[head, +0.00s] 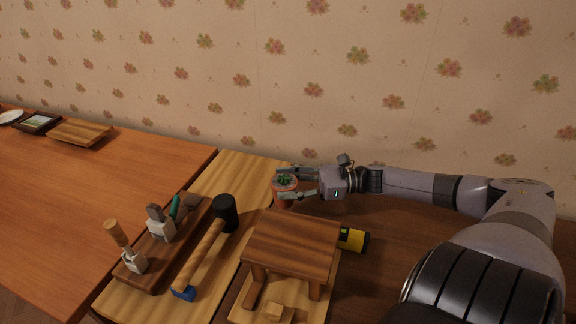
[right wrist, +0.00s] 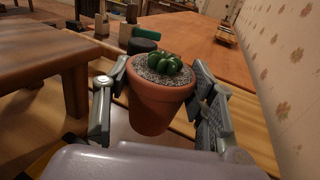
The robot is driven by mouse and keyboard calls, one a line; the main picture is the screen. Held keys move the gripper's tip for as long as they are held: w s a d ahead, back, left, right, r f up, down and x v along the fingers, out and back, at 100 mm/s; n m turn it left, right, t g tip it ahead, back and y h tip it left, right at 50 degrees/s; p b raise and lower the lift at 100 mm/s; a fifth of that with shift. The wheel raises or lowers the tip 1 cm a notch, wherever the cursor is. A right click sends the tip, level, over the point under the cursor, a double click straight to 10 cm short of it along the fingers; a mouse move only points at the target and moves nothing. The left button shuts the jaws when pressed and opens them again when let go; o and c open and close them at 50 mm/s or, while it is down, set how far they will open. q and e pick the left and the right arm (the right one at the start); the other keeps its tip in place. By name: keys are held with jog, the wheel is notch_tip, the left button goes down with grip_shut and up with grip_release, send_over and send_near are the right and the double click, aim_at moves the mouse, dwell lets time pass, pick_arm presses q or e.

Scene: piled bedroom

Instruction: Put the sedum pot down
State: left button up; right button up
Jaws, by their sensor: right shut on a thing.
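The sedum pot (head: 284,190) is a small terracotta pot with grey gravel and a green plump plant. My right gripper (head: 296,183) is shut on it, reaching in from the right in the head view. In the right wrist view the pot (right wrist: 160,98) sits upright between the two fingers of the right gripper (right wrist: 157,108). The pot is close over the light wooden board (head: 239,169) near the wall; I cannot tell whether its base touches. My left gripper is not in view.
A small wooden stool (head: 292,243) stands in front of the pot. A mallet (head: 207,243) and a tool rack (head: 160,250) lie to the left. The orange-brown table (head: 90,200) at the left has bare room.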

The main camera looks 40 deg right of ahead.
jog(key=shift+f+b, duration=0.55)
jog(key=shift+f, duration=1.8)
jog(key=o, duration=1.2)
jog(key=shift+o, duration=0.2)
jog(key=shift+s, duration=0.1)
jog(key=v, duration=1.2)
